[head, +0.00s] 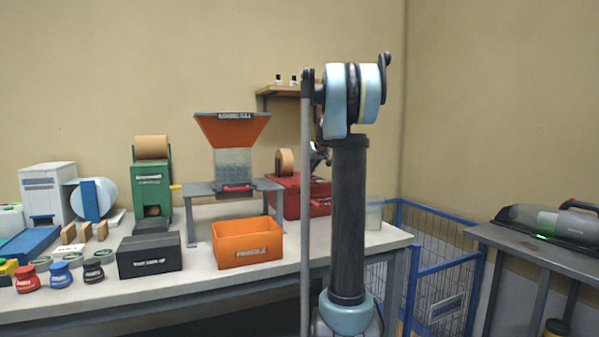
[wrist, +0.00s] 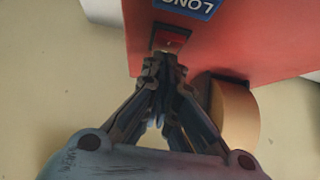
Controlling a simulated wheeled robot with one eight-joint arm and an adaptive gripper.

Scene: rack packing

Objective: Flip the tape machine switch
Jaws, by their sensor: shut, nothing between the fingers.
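The tape machine is the red box-shaped unit (head: 290,188) at the back right of the workbench, with a brown tape roll (head: 285,162) on top. In the wrist view its red face (wrist: 245,40) fills the upper right, and the tape roll (wrist: 236,118) is at the right. A small red switch in a dark frame (wrist: 171,38) sits on that face beside a blue label. My gripper (wrist: 163,68) is shut and empty, its tips right at the switch's lower edge. I cannot tell whether they touch. In the head view my arm hides part of the machine.
An orange hopper (head: 232,130) on a grey stand and an orange bin (head: 247,245) are left of my arm. A green machine (head: 152,185) and a black box (head: 150,257) stand further left. A small shelf (head: 283,91) is on the wall above; a blue wire cage (head: 440,270) is right.

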